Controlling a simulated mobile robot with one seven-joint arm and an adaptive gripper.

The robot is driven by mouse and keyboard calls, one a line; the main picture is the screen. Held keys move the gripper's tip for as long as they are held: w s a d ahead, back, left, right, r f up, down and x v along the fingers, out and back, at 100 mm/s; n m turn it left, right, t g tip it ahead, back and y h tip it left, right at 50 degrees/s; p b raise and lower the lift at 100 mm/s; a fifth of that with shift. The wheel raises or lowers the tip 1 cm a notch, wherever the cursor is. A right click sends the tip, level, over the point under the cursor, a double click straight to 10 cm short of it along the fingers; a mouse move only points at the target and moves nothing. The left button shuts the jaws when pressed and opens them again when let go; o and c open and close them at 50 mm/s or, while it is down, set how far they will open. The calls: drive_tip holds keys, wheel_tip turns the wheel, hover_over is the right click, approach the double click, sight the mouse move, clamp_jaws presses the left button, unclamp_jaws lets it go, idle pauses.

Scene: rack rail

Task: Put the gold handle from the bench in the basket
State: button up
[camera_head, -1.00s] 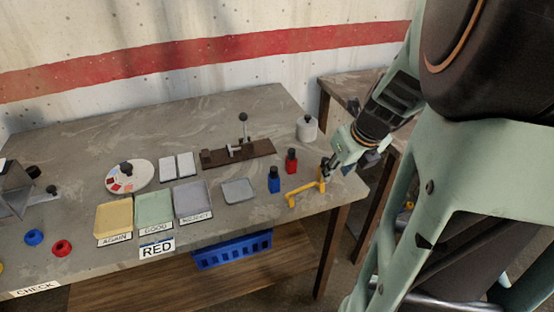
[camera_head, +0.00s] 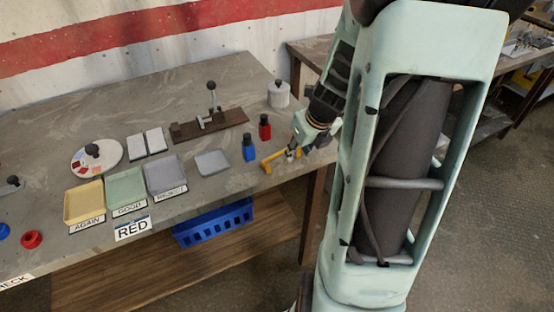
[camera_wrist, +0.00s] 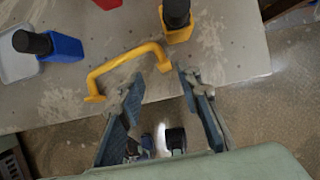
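The gold handle (camera_head: 272,161), a yellow U-shaped bar, lies on the bench near its front right edge. In the wrist view the handle (camera_wrist: 122,62) runs from left of my gripper to between its fingertips. My gripper (camera_wrist: 160,76) is open, with its right-hand finger apart from the handle. Whether the left-hand finger touches it, I cannot tell. In the head view my gripper (camera_head: 296,152) is low over the bench edge, partly hidden by my arm. The blue basket (camera_head: 213,226) is on the wooden shelf under the bench.
A yellow bottle with a black top (camera_wrist: 177,20) stands just beyond the handle. A blue bottle (camera_head: 249,148) and a red bottle (camera_head: 265,127) stand nearby. A grey tray (camera_head: 212,163) and a dark rail with a clamp (camera_head: 205,125) lie farther left. The bench top (camera_head: 60,120) is bare at the back left.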

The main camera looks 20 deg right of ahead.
clamp_jaws()
drive_tip(key=shift+r, duration=0.1)
idle(0.4)
